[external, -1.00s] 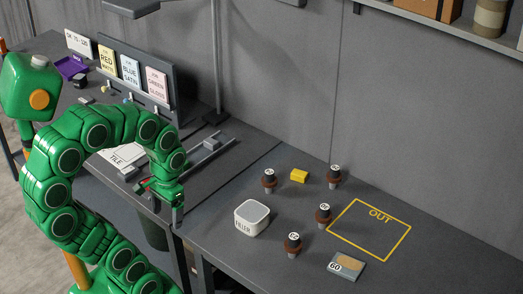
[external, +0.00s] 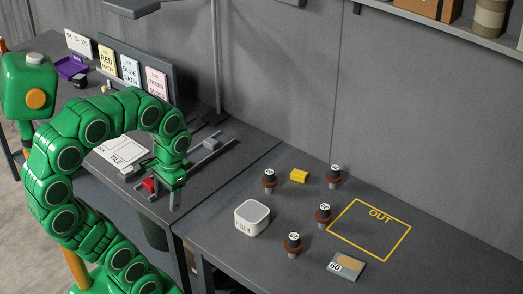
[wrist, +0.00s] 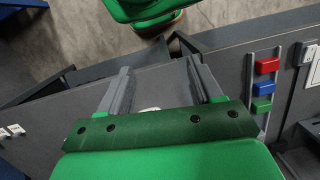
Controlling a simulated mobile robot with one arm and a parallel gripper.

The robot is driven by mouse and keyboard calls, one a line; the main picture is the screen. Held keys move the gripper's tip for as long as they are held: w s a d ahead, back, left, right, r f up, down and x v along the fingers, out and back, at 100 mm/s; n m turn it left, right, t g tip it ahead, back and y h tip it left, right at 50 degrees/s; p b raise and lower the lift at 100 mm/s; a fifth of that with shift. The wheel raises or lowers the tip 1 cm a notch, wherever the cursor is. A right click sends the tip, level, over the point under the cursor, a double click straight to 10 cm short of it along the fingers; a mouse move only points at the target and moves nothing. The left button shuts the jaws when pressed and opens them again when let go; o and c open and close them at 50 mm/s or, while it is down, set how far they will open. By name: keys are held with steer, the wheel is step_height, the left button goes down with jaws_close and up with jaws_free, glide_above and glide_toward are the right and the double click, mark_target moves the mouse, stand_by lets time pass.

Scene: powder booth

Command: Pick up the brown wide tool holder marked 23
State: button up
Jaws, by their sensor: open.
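Several brown tool holders with dark tops and pale round labels stand upright on the right bench in the external view: a back-left one (external: 269,181), a back-right one (external: 334,177), a middle one (external: 323,216) and a front one (external: 293,245). Their numbers are too small to read, so I cannot tell which is 23. My gripper (external: 174,199) points down near the front edge of the left bench, well left of all the holders. In the wrist view my gripper (wrist: 160,74) is open, with nothing between its fingers. No holder shows there.
A white filler tub (external: 252,218) stands between my gripper and the holders. A red block (external: 149,185) is beside my gripper.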

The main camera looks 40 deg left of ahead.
steer(key=w+d+m+y, duration=0.1)
steer(key=w+m+y, duration=0.3)
steer(key=w+m, duration=0.4)
steer(key=m+t+y, duration=0.6)
steer(key=m+t, duration=0.4)
steer(key=m, duration=0.7)
glide_above(292, 236)
steer(key=s+d, duration=0.3)
steer(key=d, duration=0.2)
steer(key=shift+t, duration=0.3)
step_height(292, 236, down, 14)
steer(key=shift+w+d+r, duration=0.1)
steer(key=shift+d, duration=0.05)
steer(key=shift+w+a+f, duration=0.15)
steer(key=shift+a+f, duration=0.05)
steer(key=shift+f, duration=0.25)
steer(key=shift+x, duration=1.05)
steer(key=x, duration=0.4)
steer(key=shift+a, duration=0.3)
steer(key=shift+w+a+f, duration=0.15)
steer(key=shift+w+a, duration=0.05)
steer(key=shift+a, duration=0.1)
jaws_close()
